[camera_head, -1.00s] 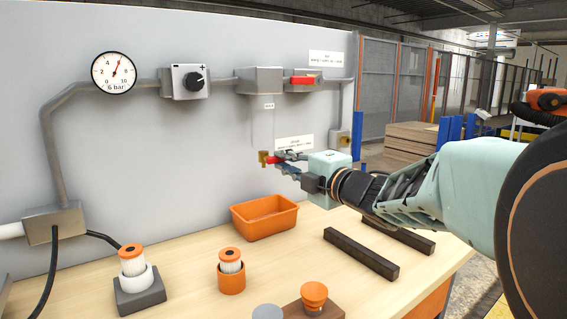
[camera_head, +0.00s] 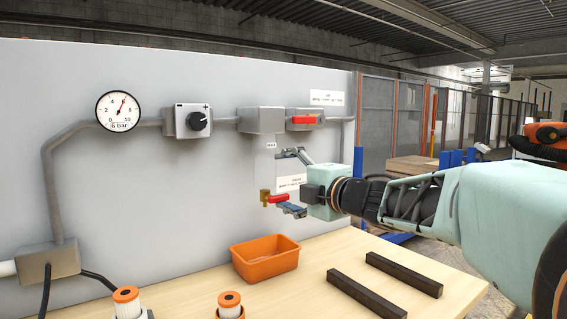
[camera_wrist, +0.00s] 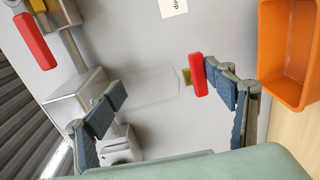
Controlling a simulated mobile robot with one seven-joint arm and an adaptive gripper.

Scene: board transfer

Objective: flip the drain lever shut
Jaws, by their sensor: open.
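The drain lever (camera_head: 279,198) is a small red handle on a brass valve (camera_head: 264,197) under the clear bowl (camera_head: 264,168) on the grey board. It points right, roughly level. It also shows in the wrist view (camera_wrist: 198,75). My gripper (camera_head: 284,181) is open, its fingers spread above and below, with the lower fingertip close to the lever. In the wrist view my gripper (camera_wrist: 164,82) has the lever just inside the right fingertip; whether they touch I cannot tell. The left finger is well apart from it, across the bowl.
Another red handle (camera_head: 303,120) sits on the valve block above; it also shows in the wrist view (camera_wrist: 35,40). A gauge (camera_head: 118,111) and a black knob (camera_head: 196,121) are to the left. An orange bin (camera_head: 265,260) stands on the bench below, near two dark bars (camera_head: 365,294).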

